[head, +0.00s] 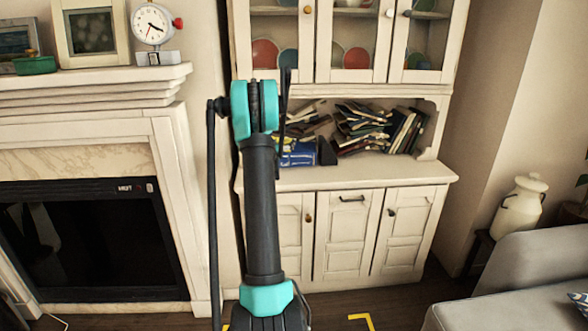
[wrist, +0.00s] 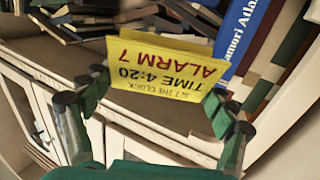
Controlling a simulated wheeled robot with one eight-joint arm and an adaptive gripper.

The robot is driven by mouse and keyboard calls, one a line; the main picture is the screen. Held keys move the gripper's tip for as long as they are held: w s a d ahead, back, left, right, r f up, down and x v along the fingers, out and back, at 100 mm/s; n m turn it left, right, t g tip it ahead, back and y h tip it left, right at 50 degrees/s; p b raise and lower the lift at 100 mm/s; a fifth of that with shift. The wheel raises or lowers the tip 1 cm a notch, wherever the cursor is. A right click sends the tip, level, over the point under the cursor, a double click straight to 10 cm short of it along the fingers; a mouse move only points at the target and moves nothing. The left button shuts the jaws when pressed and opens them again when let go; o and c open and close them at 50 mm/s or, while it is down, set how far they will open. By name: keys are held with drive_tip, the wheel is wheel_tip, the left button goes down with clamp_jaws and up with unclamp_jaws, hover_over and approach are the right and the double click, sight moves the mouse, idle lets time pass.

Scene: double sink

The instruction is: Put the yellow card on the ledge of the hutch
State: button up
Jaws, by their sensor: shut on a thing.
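The yellow card (wrist: 165,62) is held in my gripper (wrist: 158,98), between its two green fingers in the wrist view. It looks folded, and its printing appears upside down: "TIME 4:20" and "ALARM 7". The hutch (head: 340,200) is a white cabinet straight ahead in the head view. Its ledge (head: 385,170) lies below the glass doors; the ledge also shows in the wrist view (wrist: 60,62), behind the card. I cannot tell whether the card touches the ledge. My arm hides the gripper in the head view.
Several books (head: 365,128) lie piled and leaning on the ledge, and a blue book (wrist: 245,35) stands right behind the card. The ledge's right front looks clear. A fireplace (head: 95,200) with a clock (head: 152,24) on its mantel is at left. A grey sofa (head: 525,275) is at right.

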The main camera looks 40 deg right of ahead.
wheel_tip(320, 180, down, 14)
drive_tip(key=shift+r, duration=0.2)
drive_tip(key=shift+f, duration=0.1)
idle(0.3)
drive_tip(key=o, duration=0.6)
